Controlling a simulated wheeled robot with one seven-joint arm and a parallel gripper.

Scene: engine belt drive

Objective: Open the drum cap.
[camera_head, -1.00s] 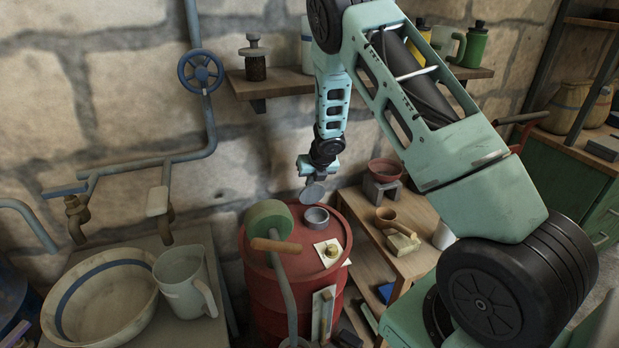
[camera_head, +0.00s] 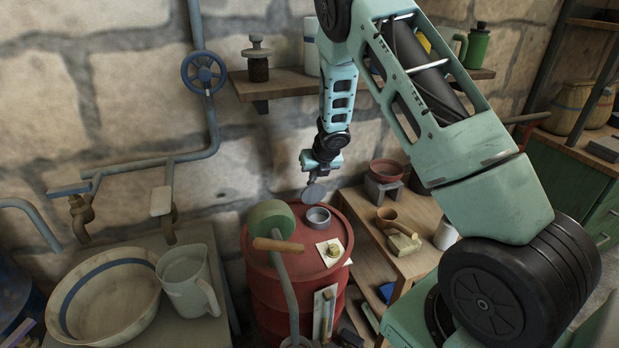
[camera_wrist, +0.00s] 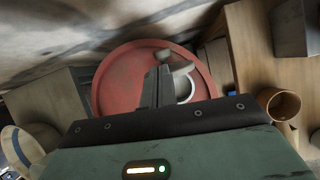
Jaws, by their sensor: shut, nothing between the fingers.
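The red drum (camera_head: 290,282) stands below my gripper. On its top is a short grey round collar (camera_head: 317,217), open at the top. A flat grey disc (camera_head: 314,193), apparently the drum cap, stands up above the collar's rear side. My gripper (camera_head: 313,177) is just above and behind this disc; I cannot tell whether they touch. In the wrist view, my fingers (camera_wrist: 157,88) are together and empty over the red drum top (camera_wrist: 122,80). The collar (camera_wrist: 187,88) shows to their right, partly hidden by the fingers, with the tilted grey cap (camera_wrist: 180,73) beside it.
A wooden table (camera_head: 415,262) stands at right, a basin (camera_head: 105,300) and jug (camera_head: 187,280) at left. The stone wall is close behind.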

